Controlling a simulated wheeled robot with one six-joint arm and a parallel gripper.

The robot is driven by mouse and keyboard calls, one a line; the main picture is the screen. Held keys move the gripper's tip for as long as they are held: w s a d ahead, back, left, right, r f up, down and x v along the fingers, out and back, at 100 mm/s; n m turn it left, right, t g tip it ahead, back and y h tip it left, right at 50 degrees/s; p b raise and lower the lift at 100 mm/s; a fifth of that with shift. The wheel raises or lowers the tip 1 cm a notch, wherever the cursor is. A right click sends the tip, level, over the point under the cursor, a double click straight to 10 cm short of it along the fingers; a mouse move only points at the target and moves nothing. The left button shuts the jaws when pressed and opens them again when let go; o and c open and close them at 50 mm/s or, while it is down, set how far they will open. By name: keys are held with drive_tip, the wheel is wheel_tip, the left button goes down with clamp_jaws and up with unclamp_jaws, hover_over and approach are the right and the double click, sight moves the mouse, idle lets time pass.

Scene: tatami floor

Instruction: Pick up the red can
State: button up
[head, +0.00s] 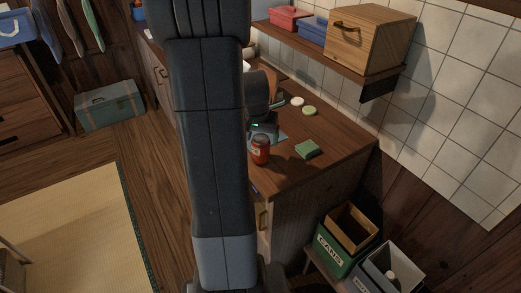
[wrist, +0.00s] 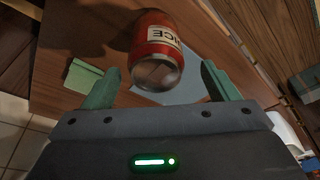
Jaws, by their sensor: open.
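The red can (head: 260,150) stands on the wooden counter (head: 330,165), near its front edge, in the head view. In the wrist view the red can (wrist: 154,42) shows a white label and a bare metal end, ahead of my fingers and a little left of the middle of the gap. My gripper (wrist: 158,88) is open and empty, with its green fingers spread wide.
A green sponge (head: 307,149) lies right of the can, also in the wrist view (wrist: 84,76). White and green round items (head: 309,110) lie farther back. A shelf (head: 345,58) with a wooden box (head: 368,40) hangs above. Bins (head: 346,238) stand beyond the counter's right end.

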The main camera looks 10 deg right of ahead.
drive_tip(key=shift+s+x, duration=0.25)
drive_tip(key=shift+x, duration=1.05)
drive_tip(key=shift+s+x, duration=0.2)
drive_tip(key=shift+x, duration=1.1)
drive_tip(key=shift+f, duration=0.1)
drive_tip(key=shift+c, duration=0.4)
drive_tip(key=c, duration=1)
